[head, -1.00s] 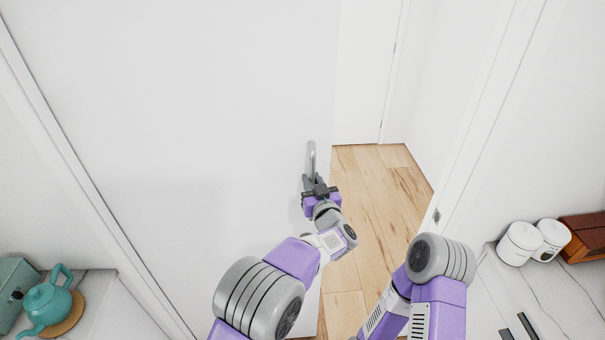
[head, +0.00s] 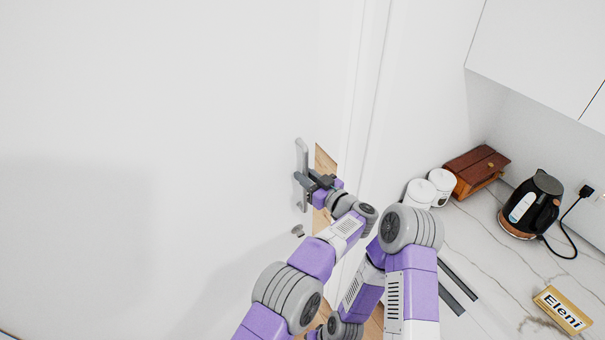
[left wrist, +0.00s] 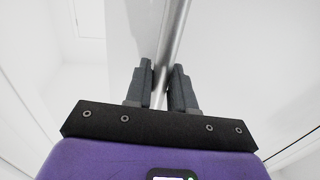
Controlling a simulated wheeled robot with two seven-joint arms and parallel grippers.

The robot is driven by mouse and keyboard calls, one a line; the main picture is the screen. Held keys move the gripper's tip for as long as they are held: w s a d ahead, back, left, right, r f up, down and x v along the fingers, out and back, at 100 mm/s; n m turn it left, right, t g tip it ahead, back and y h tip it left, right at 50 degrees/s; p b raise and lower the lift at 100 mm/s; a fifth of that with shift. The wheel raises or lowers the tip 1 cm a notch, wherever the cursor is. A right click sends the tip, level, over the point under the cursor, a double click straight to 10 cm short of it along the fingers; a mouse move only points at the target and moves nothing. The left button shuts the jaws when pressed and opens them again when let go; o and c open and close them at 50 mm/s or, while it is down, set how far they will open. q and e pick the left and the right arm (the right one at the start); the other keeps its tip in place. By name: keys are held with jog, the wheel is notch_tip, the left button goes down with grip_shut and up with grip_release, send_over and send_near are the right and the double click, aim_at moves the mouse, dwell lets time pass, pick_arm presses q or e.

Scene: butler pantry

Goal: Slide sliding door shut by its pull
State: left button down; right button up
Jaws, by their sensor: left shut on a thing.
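The white sliding door (head: 150,110) fills the left of the head view. Its grey bar pull (head: 302,153) stands upright near the door's right edge. My left gripper (head: 306,181) is shut on the pull. In the left wrist view the bar (left wrist: 175,45) runs between the two dark fingers of the left gripper (left wrist: 160,85). A narrow strip of wooden floor shows in the gap between the door edge and the white frame (head: 368,110). My right arm is folded at the lower middle; its gripper does not show.
On the right, a marble counter (head: 480,235) holds two white canisters (head: 430,188), a brown wooden box (head: 475,170), a black kettle (head: 532,203) and a gold "Eleni" sign (head: 562,310). White cabinets (head: 545,50) hang above. A small grey fitting (head: 297,230) sits low on the door.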

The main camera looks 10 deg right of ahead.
pick_arm(q)
jog(key=shift+w+d+r, duration=0.15)
jog(key=shift+w+d, duration=0.2)
jog(key=shift+d, duration=0.25)
jog(key=c, duration=1.4)
grip_release()
jog(key=shift+o, duration=1.4)
jog(key=shift+a, duration=0.2)
jog(key=shift+d, duration=0.15)
